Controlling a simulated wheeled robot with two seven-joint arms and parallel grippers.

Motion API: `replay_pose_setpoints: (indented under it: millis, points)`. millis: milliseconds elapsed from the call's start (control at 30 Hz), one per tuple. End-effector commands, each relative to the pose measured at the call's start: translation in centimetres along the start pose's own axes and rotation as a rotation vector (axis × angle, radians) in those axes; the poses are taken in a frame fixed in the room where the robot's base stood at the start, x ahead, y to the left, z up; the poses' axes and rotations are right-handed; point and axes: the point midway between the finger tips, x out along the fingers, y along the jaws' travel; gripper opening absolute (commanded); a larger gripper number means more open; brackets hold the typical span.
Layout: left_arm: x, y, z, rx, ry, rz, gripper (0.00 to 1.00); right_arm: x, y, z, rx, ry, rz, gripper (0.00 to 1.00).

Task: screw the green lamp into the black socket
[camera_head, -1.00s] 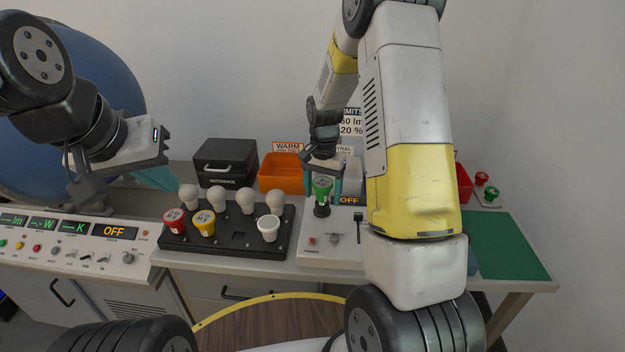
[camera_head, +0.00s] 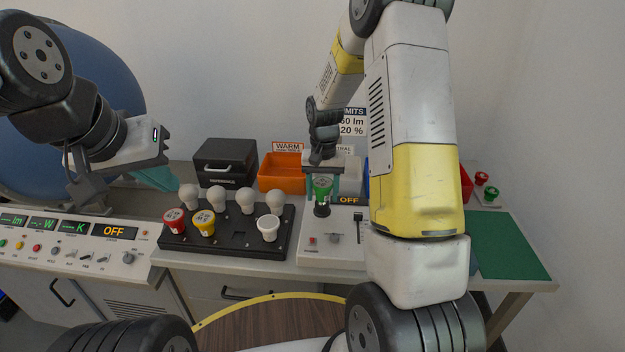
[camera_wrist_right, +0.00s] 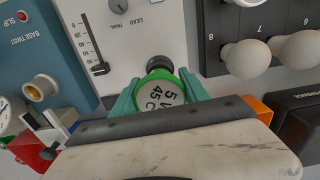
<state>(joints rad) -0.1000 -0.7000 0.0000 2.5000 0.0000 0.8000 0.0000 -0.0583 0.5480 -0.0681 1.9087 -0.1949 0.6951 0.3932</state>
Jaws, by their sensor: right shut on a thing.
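The green lamp (camera_head: 322,186) stands upright at the black socket (camera_head: 322,210) on the light panel; I cannot see how deep its base sits. My right gripper (camera_head: 323,181) reaches down over the lamp from behind. In the right wrist view its teal fingers are shut on either side of the green lamp (camera_wrist_right: 160,92), whose white top carries printed marks. The black socket (camera_wrist_right: 159,63) shows just beyond the lamp. My left gripper (camera_head: 157,178) hangs at the left, away from the lamp, its teal fingers partly hidden.
A black rack (camera_head: 225,239) with several white bulbs, a red lamp (camera_head: 174,220) and a yellow lamp (camera_head: 204,222) stands left of the panel. An orange bin (camera_head: 282,172) and a black case (camera_head: 226,164) are behind. A green mat (camera_head: 508,246) lies clear at right.

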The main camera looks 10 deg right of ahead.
Motion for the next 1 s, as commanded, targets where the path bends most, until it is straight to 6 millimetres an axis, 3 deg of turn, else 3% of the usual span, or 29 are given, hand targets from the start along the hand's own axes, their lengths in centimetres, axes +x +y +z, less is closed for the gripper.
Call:
replay_pose_setpoints:
  millis: [167,1000]
  points:
    - [0.0,0.0,0.0,0.0,0.0,0.0,0.0,0.03,-0.04,-0.01,0.192,0.001,0.002,0.12]
    - [0.0,0.0,0.0,0.0,0.0,0.0,0.0,0.15,-0.07,-0.16,1.871,0.003,0.002,0.12]
